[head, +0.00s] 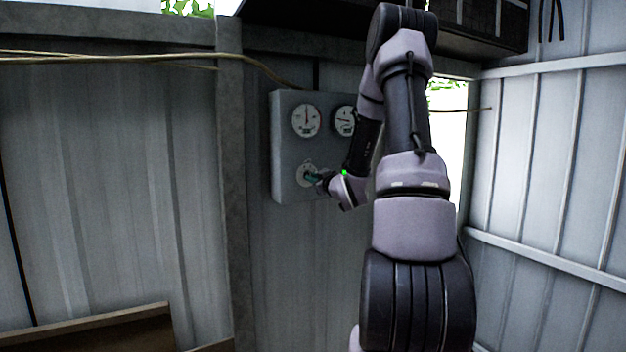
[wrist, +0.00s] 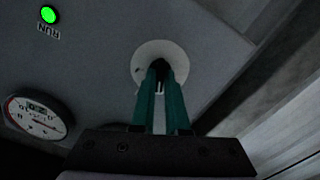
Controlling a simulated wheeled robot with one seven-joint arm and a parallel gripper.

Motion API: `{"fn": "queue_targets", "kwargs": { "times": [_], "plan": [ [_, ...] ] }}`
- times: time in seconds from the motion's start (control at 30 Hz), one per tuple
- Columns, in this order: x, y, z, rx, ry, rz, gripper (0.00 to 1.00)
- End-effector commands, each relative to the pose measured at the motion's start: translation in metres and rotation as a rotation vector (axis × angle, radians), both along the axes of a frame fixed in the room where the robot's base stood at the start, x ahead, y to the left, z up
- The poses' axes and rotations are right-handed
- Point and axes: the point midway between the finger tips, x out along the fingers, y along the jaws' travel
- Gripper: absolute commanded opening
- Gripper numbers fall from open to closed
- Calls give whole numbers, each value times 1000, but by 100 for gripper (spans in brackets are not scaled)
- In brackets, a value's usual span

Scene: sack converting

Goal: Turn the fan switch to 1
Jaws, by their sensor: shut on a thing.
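The fan switch shows as a dark knob on a round pale plate (wrist: 146,57) in the wrist view. Its plate also shows on the grey panel box in the head view (head: 303,168). My gripper (wrist: 160,72) has its two green fingers closed around the dark knob, at the panel's face. In the head view my gripper (head: 312,177) reaches the switch from the right. The fingers hide most of the knob, and I cannot read which mark it points to.
The grey panel box (head: 287,130) hangs on a corrugated metal wall. Two gauges, a left one (head: 306,121) and a right one (head: 345,120), sit above the switch. A green RUN lamp (wrist: 48,14) is lit. A cable (head: 150,59) runs along the wall above.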

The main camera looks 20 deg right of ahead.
Motion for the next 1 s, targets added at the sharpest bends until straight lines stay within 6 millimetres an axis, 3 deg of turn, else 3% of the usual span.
{"fn": "queue_targets", "kwargs": {
  "times": [0.67,0.7,0.77,1.0],
  "plan": [
    [0,0,-1,69,5,0,0],
    [0,0,-1,69,5,0,24],
    [0,0,-1,69,5,0,42],
    [0,0,0,69,3,0,42]
  ]
}}
